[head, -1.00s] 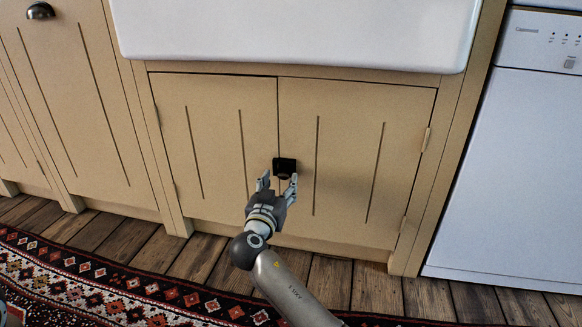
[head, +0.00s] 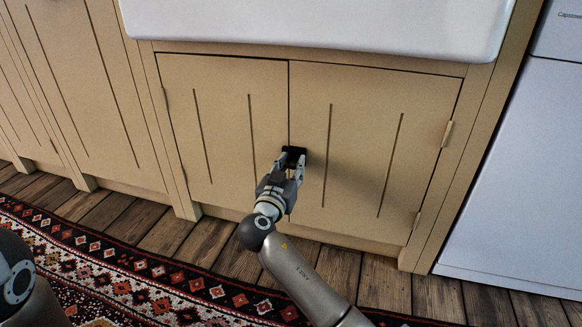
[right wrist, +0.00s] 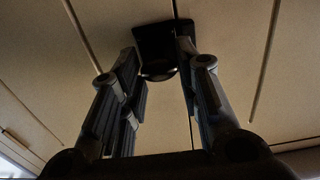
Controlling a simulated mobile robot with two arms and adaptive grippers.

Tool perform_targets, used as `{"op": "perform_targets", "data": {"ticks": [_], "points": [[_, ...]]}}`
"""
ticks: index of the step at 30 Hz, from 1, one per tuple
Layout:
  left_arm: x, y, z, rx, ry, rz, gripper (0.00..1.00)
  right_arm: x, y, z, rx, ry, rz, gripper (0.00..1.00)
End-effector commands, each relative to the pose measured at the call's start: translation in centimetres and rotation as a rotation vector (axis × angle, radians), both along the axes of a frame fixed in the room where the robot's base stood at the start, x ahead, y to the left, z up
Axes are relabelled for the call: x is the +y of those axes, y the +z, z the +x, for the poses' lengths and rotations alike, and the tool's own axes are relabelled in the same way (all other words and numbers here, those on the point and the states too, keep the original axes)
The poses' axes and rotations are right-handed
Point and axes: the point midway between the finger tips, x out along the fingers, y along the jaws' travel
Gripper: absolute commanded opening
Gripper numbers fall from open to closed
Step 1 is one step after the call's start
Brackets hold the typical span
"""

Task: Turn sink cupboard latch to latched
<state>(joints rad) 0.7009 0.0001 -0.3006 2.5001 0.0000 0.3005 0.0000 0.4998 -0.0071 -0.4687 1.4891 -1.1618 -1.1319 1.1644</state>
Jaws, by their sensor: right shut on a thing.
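The sink cupboard latch (head: 295,152) is a small black block at the seam between the tan left door (head: 222,125) and right door (head: 362,125). Both doors look closed. My right gripper (head: 291,161) reaches it from below, its fingers on either side, shut on the latch. The right wrist view shows the dark latch (right wrist: 153,42) between the fingertips (right wrist: 158,64). The latch's turn angle is hard to read because it is dark and partly covered. My left gripper is out of view.
The white sink (head: 320,25) overhangs the cupboard. A white appliance (head: 520,170) stands at right. Tan cabinets (head: 85,90) continue at left. A patterned red rug (head: 150,285) lies on the wooden floor (head: 382,287). Part of my left arm shows at lower left.

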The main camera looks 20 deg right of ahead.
Motion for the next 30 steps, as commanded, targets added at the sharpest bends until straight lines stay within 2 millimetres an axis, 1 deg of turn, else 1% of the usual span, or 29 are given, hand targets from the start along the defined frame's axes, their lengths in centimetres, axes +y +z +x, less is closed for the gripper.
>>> {"op": "perform_targets", "data": {"ticks": [2, 7, 14, 20, 30], "points": [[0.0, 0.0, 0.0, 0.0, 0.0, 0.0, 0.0, 0.0, 0.0, 0.0, 0.0, 0.001, 0.0, 0.07], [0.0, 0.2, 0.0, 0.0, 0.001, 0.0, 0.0, 0.0, 0.1, 0.0, 0.006, 0.001, -0.008, 0.07], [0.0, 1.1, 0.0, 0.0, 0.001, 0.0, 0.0, 0.1, 0.2, 0.1, 0.051, 0.002, -0.073, 0.07], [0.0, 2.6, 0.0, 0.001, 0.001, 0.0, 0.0, 0.1, 0.4, 0.1, 0.133, 0.001, -0.195, 0.07], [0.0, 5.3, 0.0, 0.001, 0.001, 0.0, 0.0, 0.2, 0.4, 0.2, 0.312, 0.001, -0.461, 0.07]]}}
